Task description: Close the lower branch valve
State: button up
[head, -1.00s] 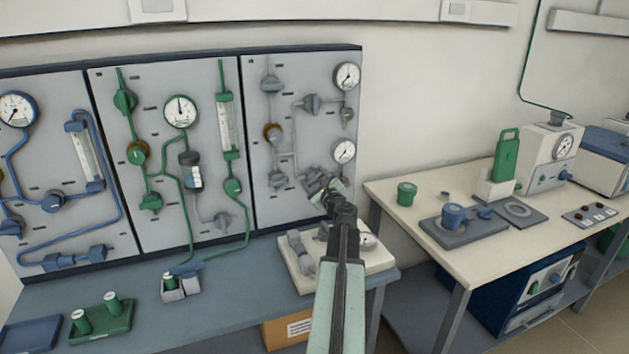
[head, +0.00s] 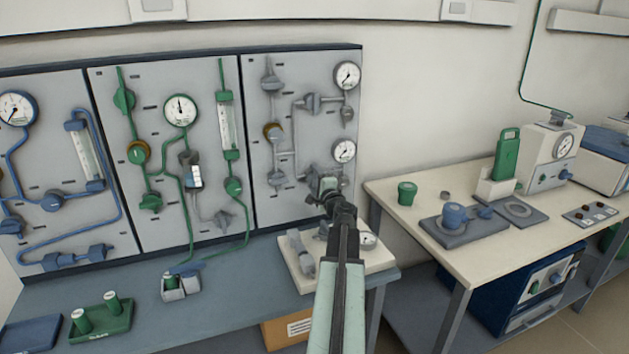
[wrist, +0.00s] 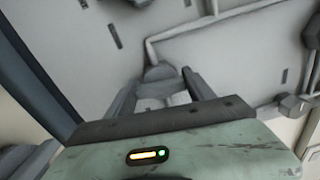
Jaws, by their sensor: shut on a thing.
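The lower branch valve (head: 312,174) is a grey valve low on the right-hand grey panel, left of the lower gauge. My gripper (head: 327,184) is at this valve and hides much of it in the head view. In the wrist view, the two fingers of my gripper (wrist: 160,84) stand on either side of a grey valve part (wrist: 158,73), shut on it. A pipe runs up from that part on the panel. The exact angle of the handle is hard to tell.
The upper branch valve (head: 312,103) sits higher on the same panel. The lower gauge (head: 344,151) is close to my gripper's right. A pale board (head: 350,262) with grey fittings lies on the bench below. A cream table (head: 400,222) stands to the right.

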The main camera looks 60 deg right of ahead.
jog(key=shift+n, duration=0.7)
jog(key=o, duration=1.4)
jog(key=v, duration=0.7)
jog(key=shift+s+a, duration=0.25)
jog(key=shift+a, duration=0.05)
jog(key=shift+a, duration=0.1)
